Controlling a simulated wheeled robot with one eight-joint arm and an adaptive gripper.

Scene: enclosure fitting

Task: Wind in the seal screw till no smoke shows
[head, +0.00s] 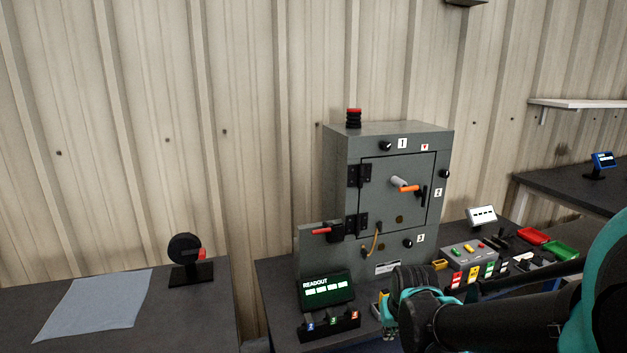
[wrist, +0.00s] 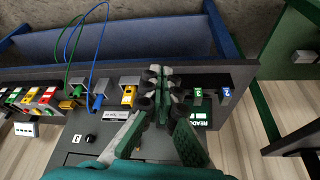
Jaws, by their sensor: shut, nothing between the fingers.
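A grey cabinet (head: 340,180) stands on the bench, its front door closed. Black knobs sit beside the labels: an upper knob (head: 386,146) by 1, a right-edge knob (head: 445,173) by 2 and a lower knob (head: 407,242) by 3. A black knob also shows on the cabinet front in the wrist view (wrist: 90,139). I cannot tell which knob is the seal screw. No smoke is visible. My gripper (wrist: 160,88) is shut and empty, over the bench in front of the cabinet; in the head view its tip is partly hidden by my arm.
A green readout screen (head: 326,288) and a numbered block (head: 330,322) stand at the bench front left. Right of the cabinet are a button box (head: 470,251), a red tray (head: 532,236) and a green tray (head: 560,248). Green and blue cables (wrist: 95,50) cross the bench edge.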

